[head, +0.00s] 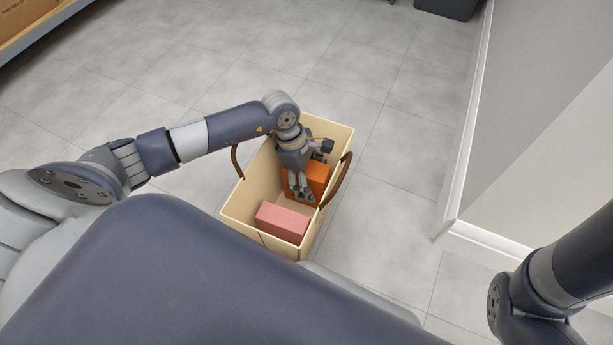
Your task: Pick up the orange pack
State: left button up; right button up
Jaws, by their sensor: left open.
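The orange pack (318,174) stands inside a cream-coloured bin (236,209) with brown handles, toward its far right side. My left gripper (301,196) reaches down into the bin, its fingers open in front of the orange pack and hiding part of it. I cannot tell whether the fingers touch the pack. My right arm comes in at the lower right, but its gripper is out of the picture.
A pink box (282,222) lies in the near end of the bin. A wall corner with a white baseboard (484,240) stands to the right. A shelf with a cardboard box (22,14) is at the upper left. The tiled floor left of the bin is clear.

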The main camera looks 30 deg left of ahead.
pick_arm(q)
jog(key=c, duration=1.3)
